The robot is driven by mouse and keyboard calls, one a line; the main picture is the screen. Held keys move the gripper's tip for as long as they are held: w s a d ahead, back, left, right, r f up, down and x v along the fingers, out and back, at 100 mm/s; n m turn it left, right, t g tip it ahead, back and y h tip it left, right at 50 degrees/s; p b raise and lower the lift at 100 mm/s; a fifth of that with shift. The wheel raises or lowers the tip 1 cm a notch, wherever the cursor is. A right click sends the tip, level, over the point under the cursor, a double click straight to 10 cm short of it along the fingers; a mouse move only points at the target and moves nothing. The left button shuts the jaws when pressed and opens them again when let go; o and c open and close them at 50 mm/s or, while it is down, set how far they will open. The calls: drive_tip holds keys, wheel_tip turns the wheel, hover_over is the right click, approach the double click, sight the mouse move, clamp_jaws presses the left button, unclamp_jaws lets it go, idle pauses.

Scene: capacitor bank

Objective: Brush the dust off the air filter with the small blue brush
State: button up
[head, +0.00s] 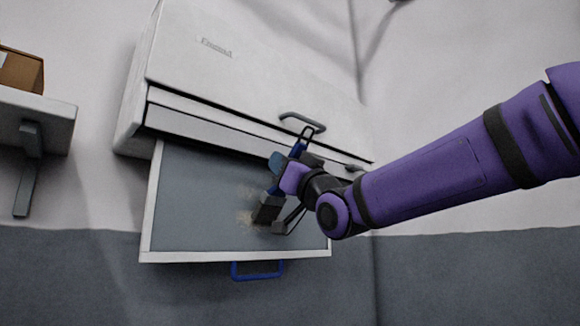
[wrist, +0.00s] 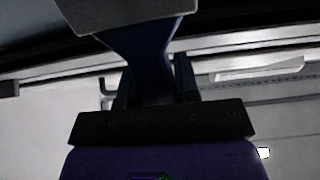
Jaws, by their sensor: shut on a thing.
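The air filter (head: 195,190) is a grey panel in a white frame with a blue handle (head: 258,274), standing out below a white wall unit. Tan dust patches (head: 247,191) show on its right half, beside the brush head. My gripper (head: 286,168) is in front of the filter's right part, shut on the small blue brush (head: 300,146). In the wrist view, the blue brush (wrist: 142,60) shows between my fingers (wrist: 155,85). My arm hides part of the filter's right side.
The white wall unit (head: 235,75) has a grey handle (head: 303,121) above the filter, close to the brush's upper end. A white shelf (head: 45,112) with a brown box (head: 20,72) is at the far left. The filter's left part is clear.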

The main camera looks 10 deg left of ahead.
idle(0.3)
drive_tip(key=shift+s+a, duration=1.05)
drive_tip(key=shift+s, duration=0.05)
drive_tip(key=shift+s+a+r, duration=0.1)
drive_tip(key=shift+s+a, duration=0.4)
drive_tip(key=shift+s, duration=0.2)
drive_tip(key=shift+s+a, duration=0.45)
drive_tip(key=shift+s, duration=0.2)
drive_tip(key=shift+s+a, duration=1.05)
drive_tip(key=shift+s, duration=0.05)
